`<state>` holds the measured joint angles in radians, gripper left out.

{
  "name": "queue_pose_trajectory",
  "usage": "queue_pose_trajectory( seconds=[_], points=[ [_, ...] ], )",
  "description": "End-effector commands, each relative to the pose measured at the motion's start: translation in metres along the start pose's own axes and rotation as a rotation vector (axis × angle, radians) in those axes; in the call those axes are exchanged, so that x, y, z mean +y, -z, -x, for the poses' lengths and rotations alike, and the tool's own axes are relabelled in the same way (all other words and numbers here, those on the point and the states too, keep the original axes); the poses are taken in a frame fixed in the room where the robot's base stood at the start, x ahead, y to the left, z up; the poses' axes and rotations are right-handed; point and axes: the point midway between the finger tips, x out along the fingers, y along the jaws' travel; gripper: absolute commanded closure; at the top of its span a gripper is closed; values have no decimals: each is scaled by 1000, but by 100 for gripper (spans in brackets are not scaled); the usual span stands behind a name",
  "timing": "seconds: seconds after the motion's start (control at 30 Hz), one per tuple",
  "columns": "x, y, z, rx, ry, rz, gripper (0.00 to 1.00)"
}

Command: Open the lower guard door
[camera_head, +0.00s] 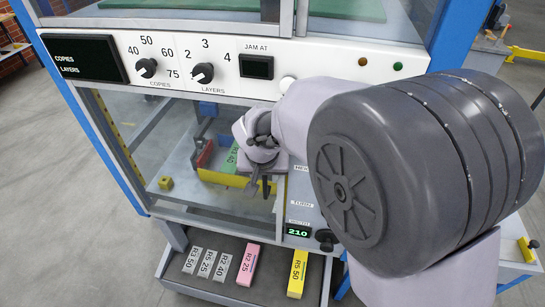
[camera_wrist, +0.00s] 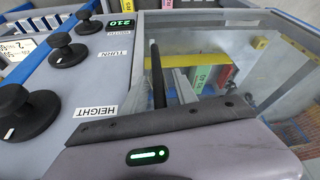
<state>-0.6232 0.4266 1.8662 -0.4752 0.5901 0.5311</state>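The lower guard door (camera_head: 150,130) is a clear panel in a pale grey frame, below the control panel. It looks closed. In the wrist view its clear pane (camera_wrist: 275,65) fills the right side. My gripper (camera_head: 260,188) is in front of the door's right part, pointing down, with dark prongs near the door's right edge. A dark upright bar (camera_wrist: 157,75) shows in the wrist view near the door's edge; I cannot tell whether it is a handle or a finger. Contact with the door and the finger gap are unclear. My arm hides the area right of the door.
Above the door is a control panel (camera_head: 220,62) with knobs. Right of the door is a side panel with a 210 display (camera_head: 298,231) and a black knob (camera_head: 326,238). A tray (camera_head: 215,292) with labelled blocks sits below. Open floor (camera_head: 60,200) lies left.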

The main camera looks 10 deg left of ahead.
Motion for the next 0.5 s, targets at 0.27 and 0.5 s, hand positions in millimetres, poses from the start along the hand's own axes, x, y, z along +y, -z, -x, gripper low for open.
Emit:
queue_pose_trajectory(
  seconds=[0.27,0.5],
  points=[
    [0,0,-3,0,0,0,66],
    [0,0,-3,-1,0,0,100]
  ],
)
